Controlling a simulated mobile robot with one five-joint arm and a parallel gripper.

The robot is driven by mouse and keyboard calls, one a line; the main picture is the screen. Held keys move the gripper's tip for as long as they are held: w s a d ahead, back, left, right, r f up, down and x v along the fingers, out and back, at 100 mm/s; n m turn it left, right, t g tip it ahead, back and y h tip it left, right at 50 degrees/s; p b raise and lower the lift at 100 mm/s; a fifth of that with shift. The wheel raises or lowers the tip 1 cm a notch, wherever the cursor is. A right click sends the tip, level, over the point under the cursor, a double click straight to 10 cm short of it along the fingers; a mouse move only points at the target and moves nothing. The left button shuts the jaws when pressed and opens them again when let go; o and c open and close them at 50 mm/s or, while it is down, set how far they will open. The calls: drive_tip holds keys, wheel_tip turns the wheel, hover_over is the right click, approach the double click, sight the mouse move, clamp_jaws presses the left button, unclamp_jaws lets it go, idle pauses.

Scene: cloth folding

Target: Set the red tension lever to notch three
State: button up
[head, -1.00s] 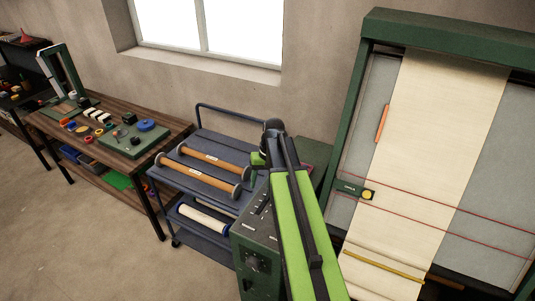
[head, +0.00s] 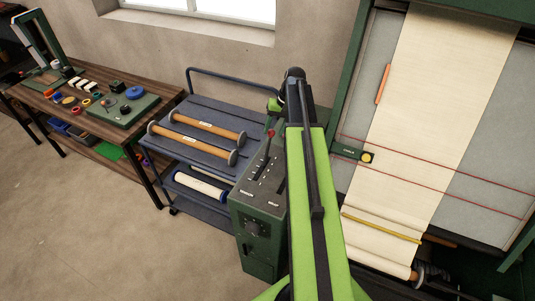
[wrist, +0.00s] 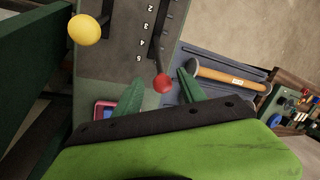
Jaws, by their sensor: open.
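The red tension lever (head: 270,134) is a dark shaft with a round red knob, standing on top of a green control box (head: 258,222). In the wrist view the red knob (wrist: 162,84) appears between the two green fingers of my gripper (wrist: 160,77), which are open. I cannot tell how far the knob is below them, and no contact shows. The lever's shaft meets its slot near the marks 4 and 5 of the number scale (wrist: 144,35); the exact notch is unclear. In the head view my arm mostly hides my gripper.
A yellow knob (wrist: 85,29) stands beside the scale. A blue trolley (head: 222,85) with orange rollers is left of the box; a workbench (head: 75,118) with small parts is farther left. A green-framed cloth machine (head: 352,75) stands close on the right.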

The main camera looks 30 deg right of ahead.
sight(268, 145)
drive_tip(key=b+x, duration=0.7)
drive_tip(key=x, duration=0.2)
drive_tip(key=shift+f+b, duration=0.3)
drive_tip(key=shift+f, duration=0.05)
drive_tip(key=shift+r, duration=0.1)
drive_tip(key=shift+c, duration=0.2)
clamp_jaws()
idle(0.4)
